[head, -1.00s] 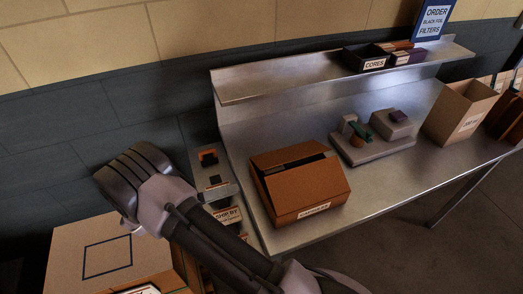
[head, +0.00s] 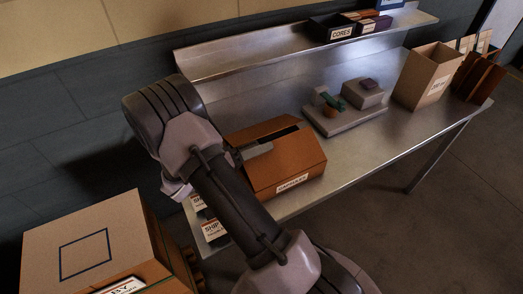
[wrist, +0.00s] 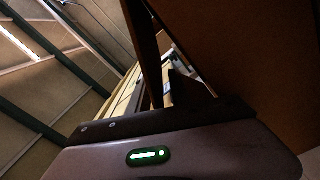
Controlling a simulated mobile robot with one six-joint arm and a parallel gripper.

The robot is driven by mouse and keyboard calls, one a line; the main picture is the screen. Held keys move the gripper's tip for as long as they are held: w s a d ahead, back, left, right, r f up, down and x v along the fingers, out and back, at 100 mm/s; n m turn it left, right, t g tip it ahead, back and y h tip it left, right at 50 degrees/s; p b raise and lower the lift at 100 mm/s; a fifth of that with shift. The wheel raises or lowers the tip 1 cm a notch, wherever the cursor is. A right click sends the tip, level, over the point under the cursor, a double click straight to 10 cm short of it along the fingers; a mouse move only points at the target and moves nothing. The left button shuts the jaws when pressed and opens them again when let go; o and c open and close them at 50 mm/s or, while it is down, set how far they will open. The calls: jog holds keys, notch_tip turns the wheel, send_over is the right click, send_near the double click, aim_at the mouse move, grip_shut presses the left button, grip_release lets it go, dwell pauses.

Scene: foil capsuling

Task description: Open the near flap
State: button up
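The brown cardboard box (head: 290,178) with a white label on its front stands on the metal bench in the head view. Its top flaps slope up, with a dark gap along the far and left side. A grey part of my gripper (head: 257,150) shows at the box's upper left edge, by that gap; my arm hides the rest. In the wrist view, my gripper's body with a green light fills the bottom. A dark brown panel (wrist: 260,60), apparently cardboard, fills the right side close up. I cannot tell whether the gripper touches a flap or how its fingers stand.
A grey device (head: 345,115) stands right of the box. A tall open carton (head: 425,77) is farther right. A shelf with a black "CORES" bin (head: 331,29) runs along the back. A large carton (head: 85,240) sits lower left.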

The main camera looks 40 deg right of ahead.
grip_shut()
dwell(1.4)
